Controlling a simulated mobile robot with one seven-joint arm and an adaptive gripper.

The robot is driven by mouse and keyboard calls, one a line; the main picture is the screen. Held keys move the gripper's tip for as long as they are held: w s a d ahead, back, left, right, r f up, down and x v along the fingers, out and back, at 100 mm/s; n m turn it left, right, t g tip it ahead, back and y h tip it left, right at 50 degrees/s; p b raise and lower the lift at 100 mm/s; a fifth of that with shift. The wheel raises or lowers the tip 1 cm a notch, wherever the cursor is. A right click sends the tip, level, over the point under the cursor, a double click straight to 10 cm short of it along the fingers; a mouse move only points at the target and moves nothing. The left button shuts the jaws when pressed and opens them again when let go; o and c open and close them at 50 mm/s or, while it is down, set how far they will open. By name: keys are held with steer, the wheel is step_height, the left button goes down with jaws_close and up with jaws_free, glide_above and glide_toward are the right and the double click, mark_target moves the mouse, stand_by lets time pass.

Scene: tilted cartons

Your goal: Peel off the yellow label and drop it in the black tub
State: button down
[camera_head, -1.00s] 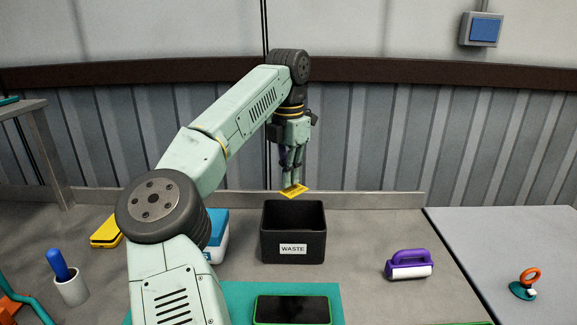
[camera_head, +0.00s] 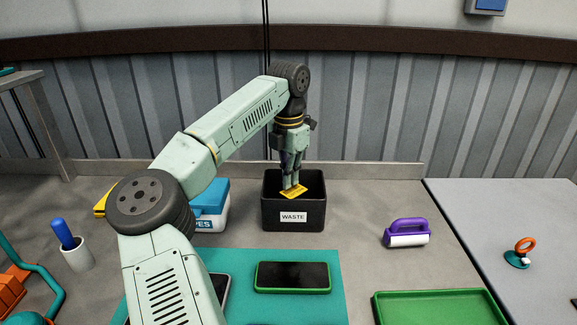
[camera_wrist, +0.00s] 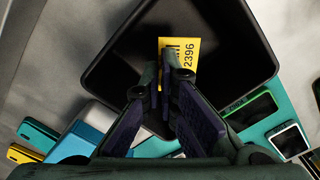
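The yellow label (camera_head: 293,193) is off any device and pinched between the fingertips of my gripper (camera_head: 291,184). The black tub (camera_head: 274,208) with a "WASTE" sign stands on the bench near the back. My gripper points down over the tub's mouth, with the label within the opening; how deep it sits is hard to tell. In the wrist view, the label (camera_wrist: 180,58) shows black print ending in "2396" at the fingertips (camera_wrist: 166,75), against the dark inside of the tub (camera_wrist: 225,62).
A green-edged phone (camera_head: 292,276) lies on a teal mat (camera_head: 290,309). A blue-and-white wipes box (camera_head: 211,208) stands left of the tub. A purple-handled roller (camera_head: 407,232) and a green tray (camera_head: 440,306) are at right. A cup (camera_head: 78,257) is at left.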

steer(key=shift+f, duration=3.1)
steer(key=shift+f, duration=0.4)
steer(key=c, duration=2.3)
jaws_free()
steer(key=o, duration=0.6)
step_height(320, 180, up, 20)
steer(key=shift+r, duration=0.1)
